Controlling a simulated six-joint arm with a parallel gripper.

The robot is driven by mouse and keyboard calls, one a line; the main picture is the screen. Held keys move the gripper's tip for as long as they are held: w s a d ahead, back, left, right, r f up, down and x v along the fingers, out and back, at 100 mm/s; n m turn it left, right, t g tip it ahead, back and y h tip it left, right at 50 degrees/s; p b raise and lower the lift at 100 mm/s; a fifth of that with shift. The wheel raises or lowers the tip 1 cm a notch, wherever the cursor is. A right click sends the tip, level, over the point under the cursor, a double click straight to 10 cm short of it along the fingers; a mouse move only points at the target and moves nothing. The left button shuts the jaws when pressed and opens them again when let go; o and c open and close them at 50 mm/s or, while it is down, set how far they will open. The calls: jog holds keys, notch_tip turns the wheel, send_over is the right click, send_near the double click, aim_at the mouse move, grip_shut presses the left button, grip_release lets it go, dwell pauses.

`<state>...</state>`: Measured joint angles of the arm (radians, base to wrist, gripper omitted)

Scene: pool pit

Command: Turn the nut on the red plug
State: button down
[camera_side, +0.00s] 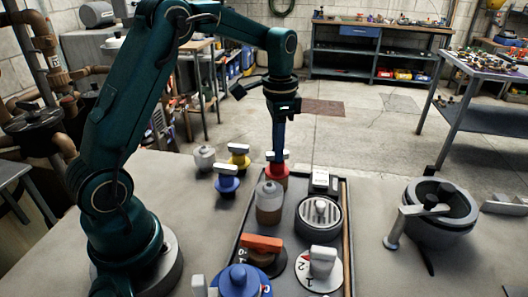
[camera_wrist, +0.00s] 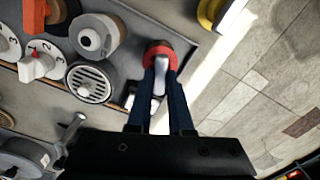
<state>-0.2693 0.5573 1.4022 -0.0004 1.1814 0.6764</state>
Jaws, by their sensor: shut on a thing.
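The red plug (camera_side: 276,173) stands at the far left part of the dark tray in the side view. It also shows in the wrist view (camera_wrist: 151,52), with a light grey nut (camera_wrist: 160,76) on it. My gripper (camera_side: 277,155) points straight down over the plug. In the wrist view my gripper (camera_wrist: 161,82) has its two dark fingers on either side of the grey nut, shut on it. The fingers hide part of the nut's sides.
A bottle-like grey-brown jar (camera_side: 269,203) stands close in front of the plug. A round grilled drain (camera_side: 319,217), an orange-handled dial (camera_side: 262,244) and a white dial (camera_side: 318,270) share the tray (camera_side: 348,235). Blue (camera_side: 227,182) and yellow (camera_side: 239,158) plugs stand left of it.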

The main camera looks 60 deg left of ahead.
jog(key=m, duration=0.6)
jog(key=shift+m, duration=0.3)
jog(key=m, duration=1.2)
jog(key=shift+m, duration=0.3)
jog(key=m, duration=0.6)
jog(key=shift+m, duration=0.4)
jog(key=c, duration=0.8)
grip_release()
jog(key=shift+r, duration=2.55)
